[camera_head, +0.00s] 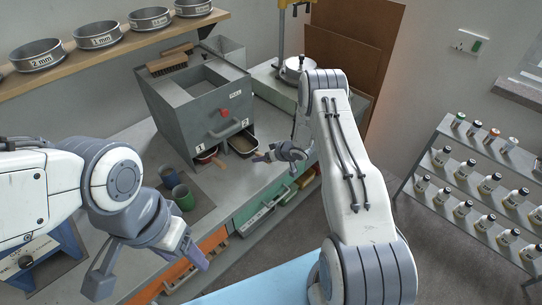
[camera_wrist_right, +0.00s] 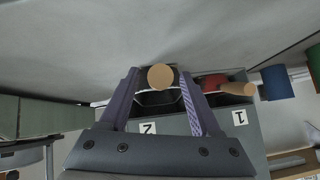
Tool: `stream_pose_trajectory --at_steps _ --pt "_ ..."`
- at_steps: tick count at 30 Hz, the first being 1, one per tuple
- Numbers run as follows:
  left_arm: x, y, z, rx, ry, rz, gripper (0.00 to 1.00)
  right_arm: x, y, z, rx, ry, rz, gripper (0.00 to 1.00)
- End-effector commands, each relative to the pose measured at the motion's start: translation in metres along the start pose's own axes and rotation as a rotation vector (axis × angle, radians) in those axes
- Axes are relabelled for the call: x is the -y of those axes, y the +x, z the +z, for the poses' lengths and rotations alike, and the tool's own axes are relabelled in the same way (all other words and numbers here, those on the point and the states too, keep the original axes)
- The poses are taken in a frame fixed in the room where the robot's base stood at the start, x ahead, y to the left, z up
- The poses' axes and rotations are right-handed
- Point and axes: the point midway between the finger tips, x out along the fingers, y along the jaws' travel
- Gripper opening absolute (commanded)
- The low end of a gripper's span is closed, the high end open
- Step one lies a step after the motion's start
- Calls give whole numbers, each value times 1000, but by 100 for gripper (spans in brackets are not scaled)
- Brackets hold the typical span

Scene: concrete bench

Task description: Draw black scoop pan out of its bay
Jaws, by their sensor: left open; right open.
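The black scoop pan (camera_head: 243,146) sits in bay 2 of the grey box (camera_head: 190,95). In the right wrist view the dark pan (camera_wrist_right: 157,99) shows behind the round end of its wooden handle (camera_wrist_right: 161,77). My right gripper (camera_head: 265,157) is open in front of bay 2; in its wrist view, its two purple fingers (camera_wrist_right: 159,72) stand on either side of the handle end, with gaps visible. A red pan (camera_wrist_right: 213,83) with a wooden handle sits in bay 1. My left gripper (camera_head: 150,264) is open and empty, low at the left.
A green cup (camera_head: 183,197) and a blue-grey cup (camera_head: 169,177) stand on a dark mat left of the bays. A brush (camera_head: 168,62) lies on top of the box. Sieves line the shelf (camera_head: 115,42) behind. Bench surface (camera_head: 245,180) in front of the bays is mostly clear.

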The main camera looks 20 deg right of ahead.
Motion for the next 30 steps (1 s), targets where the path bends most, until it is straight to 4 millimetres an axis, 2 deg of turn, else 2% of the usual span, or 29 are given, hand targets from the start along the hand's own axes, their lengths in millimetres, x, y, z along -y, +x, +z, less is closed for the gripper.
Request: stream_pose_trajectory --at_steps 6,12,18,30 --pt "1 12 1 0 1 0 66 -2 -44 0 -2 1 3 64" --pt "1 16 1 0 1 0 66 -2 -71 0 -1 1 2 64" --pt "1 16 1 0 1 0 66 -1 -78 0 0 0 0 64" --pt "1 16 1 0 1 0 66 -1 -78 0 0 0 0 64"
